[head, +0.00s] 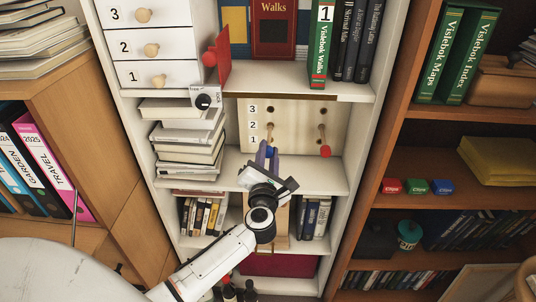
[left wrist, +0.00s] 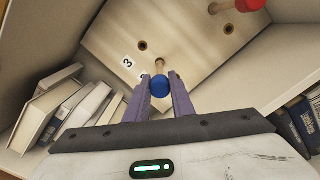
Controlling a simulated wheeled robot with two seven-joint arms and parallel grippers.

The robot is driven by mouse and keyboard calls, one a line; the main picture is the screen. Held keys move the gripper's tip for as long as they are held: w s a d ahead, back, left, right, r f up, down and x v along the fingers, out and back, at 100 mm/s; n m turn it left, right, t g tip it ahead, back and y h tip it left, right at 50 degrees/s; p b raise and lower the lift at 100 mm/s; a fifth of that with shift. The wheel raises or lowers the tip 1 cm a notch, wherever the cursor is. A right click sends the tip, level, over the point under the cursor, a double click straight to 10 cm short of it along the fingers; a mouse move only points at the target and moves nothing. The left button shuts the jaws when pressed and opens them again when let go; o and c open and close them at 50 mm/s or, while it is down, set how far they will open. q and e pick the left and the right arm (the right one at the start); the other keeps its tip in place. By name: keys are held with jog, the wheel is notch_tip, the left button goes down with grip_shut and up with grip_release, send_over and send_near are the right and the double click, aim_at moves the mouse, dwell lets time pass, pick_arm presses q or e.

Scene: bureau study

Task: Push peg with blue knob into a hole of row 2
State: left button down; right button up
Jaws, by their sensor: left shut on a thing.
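The pale peg board (head: 298,128) stands on the middle shelf, with rows numbered 3, 2, 1 from top to bottom. My left gripper (head: 268,152) is shut on the blue knob (head: 271,151), in front of the board. In the left wrist view the blue knob (left wrist: 159,87) sits between the purple fingers (left wrist: 160,88). Its wooden shaft (left wrist: 160,67) points at the board, its end at or near the row 2 left hole. I cannot tell whether it is inside. The row 3 left hole (left wrist: 143,45) is empty. My right gripper is not in view.
A peg with a red knob (head: 325,151) sticks out of the board's right column. A book stack (head: 190,150) stands close left of the board. A shelf with upright books (head: 345,93) is above. The shelf right of the board is bare.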

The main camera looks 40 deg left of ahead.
pick_arm(q)
jog(key=shift+x, duration=0.75)
dwell(0.6)
jog(key=c, duration=1)
grip_release()
jog(key=shift+s, duration=0.1)
jog(key=shift+p+v, duration=0.7)
jog(key=shift+v, duration=1.65)
jog(key=v, duration=0.5)
jog(key=shift+d+p, duration=0.15)
jog(key=shift+p, duration=0.2)
